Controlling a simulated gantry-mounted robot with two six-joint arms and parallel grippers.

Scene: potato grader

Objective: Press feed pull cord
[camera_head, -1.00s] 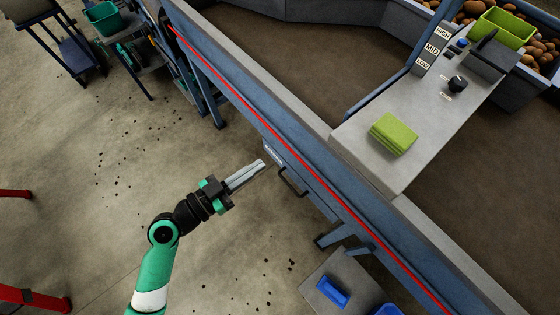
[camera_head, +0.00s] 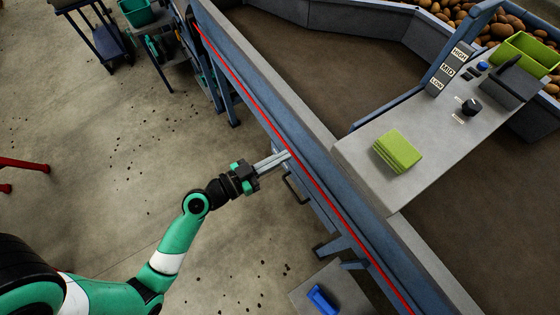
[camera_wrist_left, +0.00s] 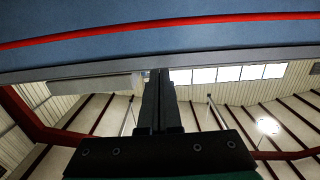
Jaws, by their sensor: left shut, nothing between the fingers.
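The feed pull cord (camera_head: 267,113) is a taut red line along the blue side of the grader, running from upper left to lower right in the head view. It also crosses the top of the left wrist view (camera_wrist_left: 150,24). My left gripper (camera_head: 287,156) is shut and empty. Its fingertips are at the machine's side, close to the cord; I cannot tell whether they touch it. In the left wrist view the closed fingers (camera_wrist_left: 158,75) point up toward the blue panel, with the cord above their tips. My right gripper is not in view.
A dark handle (camera_head: 297,190) juts from the machine's side just below the gripper. A control panel (camera_head: 368,177) with a dial and a green cloth (camera_head: 398,151) is to the right. A stand with a blue item (camera_head: 322,298) is below. The floor at left is mostly clear.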

